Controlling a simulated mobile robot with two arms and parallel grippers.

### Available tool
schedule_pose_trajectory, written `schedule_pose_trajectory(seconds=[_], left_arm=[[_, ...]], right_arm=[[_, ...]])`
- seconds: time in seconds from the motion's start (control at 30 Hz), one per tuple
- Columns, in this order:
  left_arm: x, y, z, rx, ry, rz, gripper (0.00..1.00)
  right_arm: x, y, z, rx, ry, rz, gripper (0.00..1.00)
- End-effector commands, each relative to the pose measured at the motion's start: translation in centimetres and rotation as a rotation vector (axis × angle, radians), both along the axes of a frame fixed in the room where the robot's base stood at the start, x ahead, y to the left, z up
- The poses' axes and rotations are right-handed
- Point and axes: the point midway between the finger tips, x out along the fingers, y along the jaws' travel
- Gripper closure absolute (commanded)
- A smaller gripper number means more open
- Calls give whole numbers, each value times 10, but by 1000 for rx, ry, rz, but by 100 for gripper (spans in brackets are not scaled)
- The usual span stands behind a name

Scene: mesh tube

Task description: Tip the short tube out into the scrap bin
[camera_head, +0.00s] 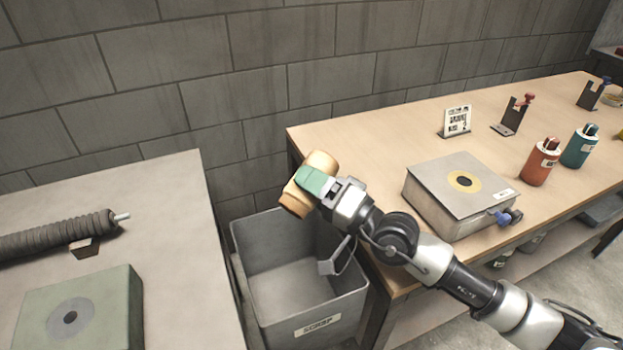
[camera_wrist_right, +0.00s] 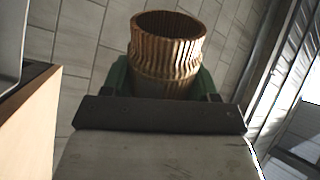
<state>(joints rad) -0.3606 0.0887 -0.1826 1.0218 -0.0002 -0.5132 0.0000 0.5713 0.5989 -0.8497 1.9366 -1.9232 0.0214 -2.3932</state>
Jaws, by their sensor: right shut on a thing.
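A short tan-brown tube (camera_head: 318,163) is held by my right gripper (camera_head: 314,180), whose green fingers are shut on it. In the head view the tube is tilted and appears above the back part of the scrap bin. In the right wrist view the tube (camera_wrist_right: 168,50) has a ribbed wall and an open end, between the green fingers (camera_wrist_right: 166,78). The grey scrap bin (camera_head: 318,325), labelled SCRAP, stands open on the floor between two tables. The part of its inside that shows looks empty; my right arm hides some of its right side. My left gripper is not seen.
The left table (camera_head: 170,215) bears a long dark ribbed tube (camera_head: 55,235) and a green block with a grey disc (camera_head: 70,317). The wooden table (camera_head: 365,130) bears a grey box (camera_head: 440,215), red (camera_head: 540,165) and teal (camera_head: 579,148) containers, and small stands.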

Motion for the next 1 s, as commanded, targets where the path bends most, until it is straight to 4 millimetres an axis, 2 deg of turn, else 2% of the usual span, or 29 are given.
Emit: schedule_pose_trajectory(seconds=[0.47, 0.57, 0.7, 0.8, 1.0], left_arm=[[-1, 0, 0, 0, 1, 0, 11], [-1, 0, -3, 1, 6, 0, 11], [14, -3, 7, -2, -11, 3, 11], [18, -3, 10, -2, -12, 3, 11], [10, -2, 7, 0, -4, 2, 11]], right_arm=[[0, 0, 0, 2, 1, 0, 66], [-1, 2, -4, 42, 44, 3, 66], [0, 1, -13, 157, 170, 2, 66], [2, -2, -18, 220, 236, -2, 66], [2, -3, -17, 252, 275, -3, 66]])
